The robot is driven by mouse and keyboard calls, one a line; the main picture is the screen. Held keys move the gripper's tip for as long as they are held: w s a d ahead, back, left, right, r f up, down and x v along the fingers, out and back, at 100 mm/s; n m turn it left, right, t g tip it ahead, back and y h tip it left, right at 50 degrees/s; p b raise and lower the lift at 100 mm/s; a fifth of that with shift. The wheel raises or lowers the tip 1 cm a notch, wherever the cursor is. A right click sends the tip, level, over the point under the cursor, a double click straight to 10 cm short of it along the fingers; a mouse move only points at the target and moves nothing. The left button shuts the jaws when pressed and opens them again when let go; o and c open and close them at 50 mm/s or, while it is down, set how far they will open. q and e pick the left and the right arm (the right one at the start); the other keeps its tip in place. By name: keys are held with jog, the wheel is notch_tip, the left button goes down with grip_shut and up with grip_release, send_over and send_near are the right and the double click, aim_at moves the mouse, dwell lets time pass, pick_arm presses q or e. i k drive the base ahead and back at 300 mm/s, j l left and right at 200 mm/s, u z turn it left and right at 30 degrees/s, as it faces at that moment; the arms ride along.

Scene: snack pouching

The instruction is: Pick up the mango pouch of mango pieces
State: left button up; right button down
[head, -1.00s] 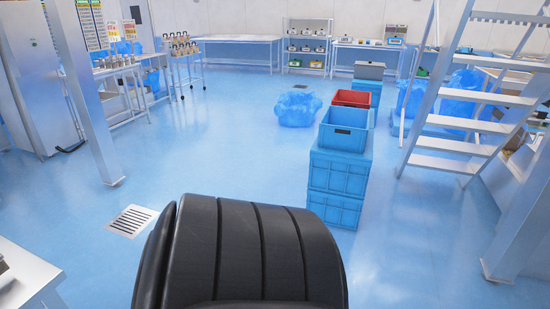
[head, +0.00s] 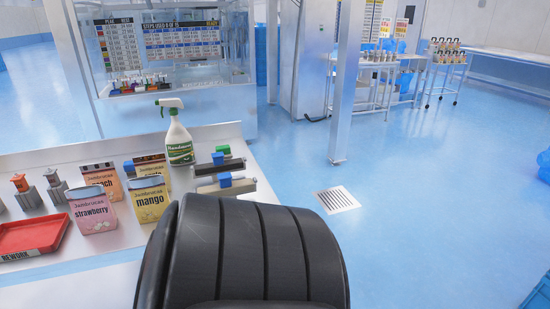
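A yellow mango pouch (head: 149,203) stands upright at the front of a white table (head: 110,248) on the left. A pink strawberry pouch (head: 93,210) stands just left of it. A peach-coloured pouch (head: 103,181) and another pouch (head: 151,169), its label partly hidden, stand close behind. Neither of my grippers shows in the head view. A black ribbed part of my own body fills the lower middle and hides the table's near right part.
A red rework tray (head: 32,237) lies at the table's left front. A white spray bottle (head: 178,139) and two sealer-like bars with blue and green blocks (head: 223,178) stand behind and right of the pouches. A steel post (head: 346,90) rises beyond.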

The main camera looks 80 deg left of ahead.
aim_at(150, 197)
jog(key=u, duration=1.7)
